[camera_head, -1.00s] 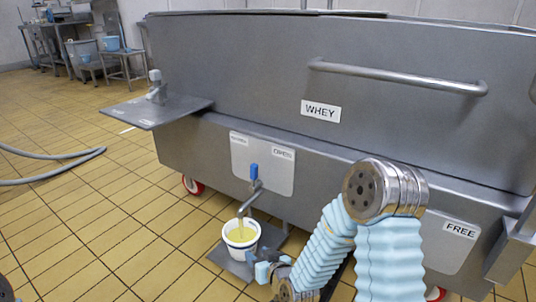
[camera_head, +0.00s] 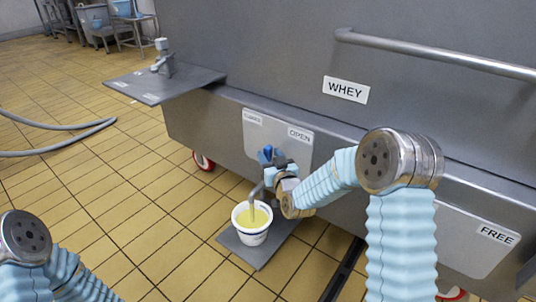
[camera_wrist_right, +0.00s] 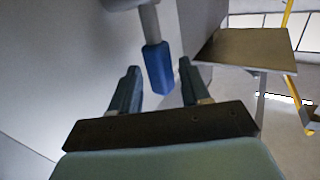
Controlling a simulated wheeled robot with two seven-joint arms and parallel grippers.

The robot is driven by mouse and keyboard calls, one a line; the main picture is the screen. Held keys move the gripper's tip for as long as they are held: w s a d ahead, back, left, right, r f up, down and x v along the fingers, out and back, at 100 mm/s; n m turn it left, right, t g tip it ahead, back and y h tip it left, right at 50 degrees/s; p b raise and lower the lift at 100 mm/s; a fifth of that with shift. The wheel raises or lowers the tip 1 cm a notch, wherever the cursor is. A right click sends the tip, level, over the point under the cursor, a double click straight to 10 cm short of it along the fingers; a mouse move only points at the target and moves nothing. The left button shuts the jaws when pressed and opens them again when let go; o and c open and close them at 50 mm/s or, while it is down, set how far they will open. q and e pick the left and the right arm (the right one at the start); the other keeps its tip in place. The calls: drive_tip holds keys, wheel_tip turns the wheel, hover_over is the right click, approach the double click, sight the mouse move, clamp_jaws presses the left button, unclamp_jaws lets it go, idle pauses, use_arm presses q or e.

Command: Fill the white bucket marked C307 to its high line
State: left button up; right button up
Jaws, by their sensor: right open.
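A white bucket (camera_head: 252,235) with a dark band stands on a grey plate (camera_head: 262,256) under the vat's tap. Pale yellow whey (camera_head: 247,217) lies in it, and a stream runs down from the spout (camera_head: 257,190). I cannot read its marking or high line. My right gripper (camera_head: 268,154) is at the tap in the head view, covering much of it. In the right wrist view its fingers (camera_wrist_right: 157,80) are open, with the blue tap handle (camera_wrist_right: 158,68) between them; I cannot tell whether they touch it. My left gripper is out of view.
The steel vat (camera_head: 300,65), labelled WHEY (camera_head: 346,90), fills the right. A plate by the tap reads OPEN (camera_head: 299,134). A side shelf (camera_head: 165,84) juts out left. A grey hose (camera_head: 60,140) lies on the tiled floor, which is otherwise clear there.

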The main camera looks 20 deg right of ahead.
drive_tip(key=shift+w+a, duration=0.1)
drive_tip(key=shift+w, duration=0.9)
drive_tip(key=shift+c, duration=0.3)
clamp_jaws()
